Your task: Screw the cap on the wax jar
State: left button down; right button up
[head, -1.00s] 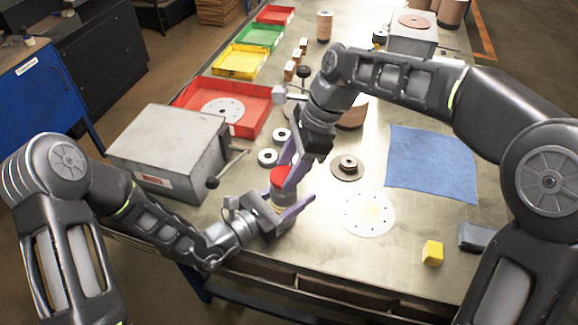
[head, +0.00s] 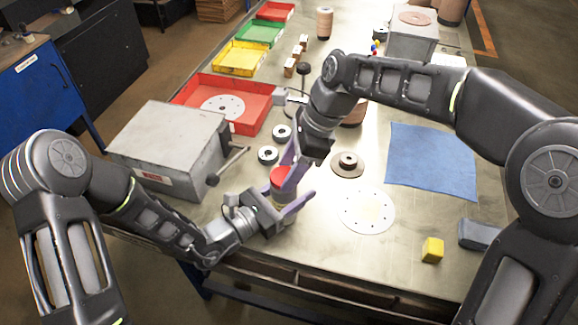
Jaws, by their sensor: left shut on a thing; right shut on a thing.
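The red cap (head: 281,177) is at the top of the wax jar, near the front left of the bench. My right gripper (head: 285,173) reaches down from above with its purple fingers shut on the cap. My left gripper (head: 287,201) comes in low from the left and is shut on the jar below the cap. The jar's body is mostly hidden by the fingers. I cannot tell whether the cap sits fully down on the jar's rim.
A grey metal box (head: 165,140) with a lever stands left of the grippers. Two small rings (head: 268,155) and a brown disc (head: 347,162) lie close behind. A white perforated disc (head: 366,211), yellow block (head: 432,249) and blue cloth (head: 430,160) lie to the right.

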jog(key=m+t, duration=0.1)
jog(key=m, duration=0.1)
jog(key=m+t, duration=0.1)
jog(key=m, duration=0.2)
jog(key=shift+s, duration=0.4)
jog(key=m+t, duration=0.1)
jog(key=m, duration=0.2)
jog(key=shift+a+m+h, duration=0.1)
jog(key=shift+m+h, duration=0.2)
jog(key=shift+h, duration=0.1)
jog(key=o, duration=1.3)
jog(key=shift+r, duration=2.25)
